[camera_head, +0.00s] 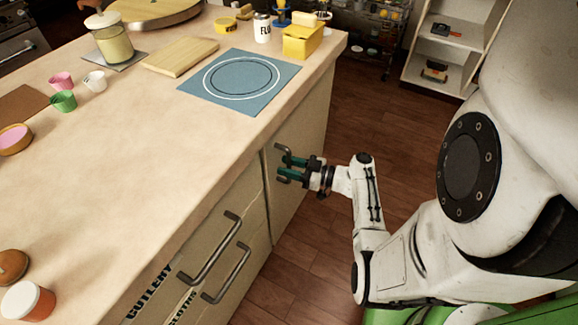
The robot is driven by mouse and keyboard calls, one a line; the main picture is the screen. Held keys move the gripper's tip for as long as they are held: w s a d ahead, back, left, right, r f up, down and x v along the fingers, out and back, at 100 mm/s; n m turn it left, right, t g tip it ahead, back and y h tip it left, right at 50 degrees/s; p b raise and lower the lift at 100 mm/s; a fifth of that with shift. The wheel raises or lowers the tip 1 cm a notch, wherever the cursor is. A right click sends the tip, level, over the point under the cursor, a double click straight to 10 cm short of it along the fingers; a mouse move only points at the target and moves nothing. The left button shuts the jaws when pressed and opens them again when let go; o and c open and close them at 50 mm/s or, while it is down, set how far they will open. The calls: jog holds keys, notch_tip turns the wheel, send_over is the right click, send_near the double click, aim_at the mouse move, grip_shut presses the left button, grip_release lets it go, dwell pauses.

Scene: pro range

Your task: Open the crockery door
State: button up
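The cabinet door (291,200) at the far end of the counter front has a dark metal handle (282,148). No label can be read on it, and it looks closed, flush with the counter front. My gripper (283,168) is at this handle, reaching in from the right. Its two green-padded fingers are apart, one above the other, with a gap between them. The tips are at or very near the handle; I cannot tell whether they touch it. Part of the handle is hidden by the fingers.
Nearer are drawers marked CUTLERY and CLOTHS with protruding handles (212,252). The countertop (130,170) holds a blue mat (212,100), a wooden board (180,57), cups and a yellow box (303,40). Wooden floor (345,120) is open beyond the door; a white shelf (440,55) stands behind.

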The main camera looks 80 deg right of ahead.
grip_shut()
jog(key=shift+s, duration=0.15)
dwell(0.4)
